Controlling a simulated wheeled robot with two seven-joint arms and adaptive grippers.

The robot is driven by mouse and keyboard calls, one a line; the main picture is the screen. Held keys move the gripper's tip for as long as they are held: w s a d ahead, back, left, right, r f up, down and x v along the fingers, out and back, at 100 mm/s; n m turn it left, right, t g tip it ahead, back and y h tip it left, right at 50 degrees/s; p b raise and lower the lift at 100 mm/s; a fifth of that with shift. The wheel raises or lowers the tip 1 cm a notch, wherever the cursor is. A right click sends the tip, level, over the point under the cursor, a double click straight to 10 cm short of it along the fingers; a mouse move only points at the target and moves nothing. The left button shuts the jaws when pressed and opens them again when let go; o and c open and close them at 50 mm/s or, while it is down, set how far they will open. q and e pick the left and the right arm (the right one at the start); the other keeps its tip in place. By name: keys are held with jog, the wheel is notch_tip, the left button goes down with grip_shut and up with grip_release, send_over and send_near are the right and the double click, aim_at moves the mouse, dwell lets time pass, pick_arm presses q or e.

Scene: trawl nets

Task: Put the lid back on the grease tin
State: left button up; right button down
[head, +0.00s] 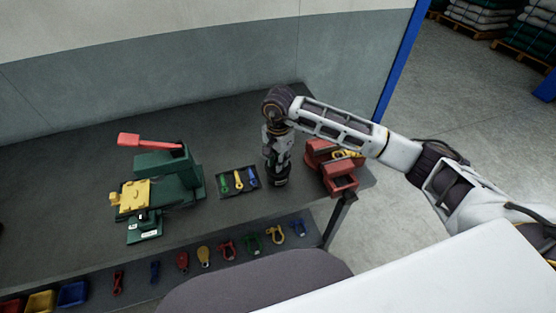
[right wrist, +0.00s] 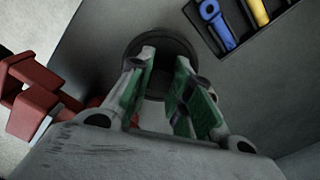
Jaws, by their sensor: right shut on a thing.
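My right gripper (head: 277,170) points down at the bench, between the small tool tray and the red box. In the right wrist view its two fingers (right wrist: 163,95) are closed in over a dark round thing (right wrist: 132,50), which I take for the grease tin with its lid. The fingers seem shut on the lid, but its grip part is mostly hidden between them. In the head view the dark tin (head: 281,182) shows only as a small dark shape under the fingertips. I cannot tell whether the lid touches the tin's rim. My left gripper is not in view.
A black tray (head: 222,192) with green, yellow and blue spanners lies just left of my gripper. A green machine (head: 168,176) with a red lever is further left. Several shackles lie on the lower shelf (head: 140,287).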

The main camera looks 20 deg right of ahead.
jog(key=b, duration=0.3)
jog(key=shift+f, duration=0.2)
dwell(4.1)
dwell(0.3)
jog(key=c, duration=1.2)
grip_release()
jog(key=shift+o, duration=0.4)
jog(key=o, duration=0.4)
jog(key=shift+r, duration=0.15)
jog(key=shift+r+p, duration=1.15)
jog(key=shift+r, duration=2.25)
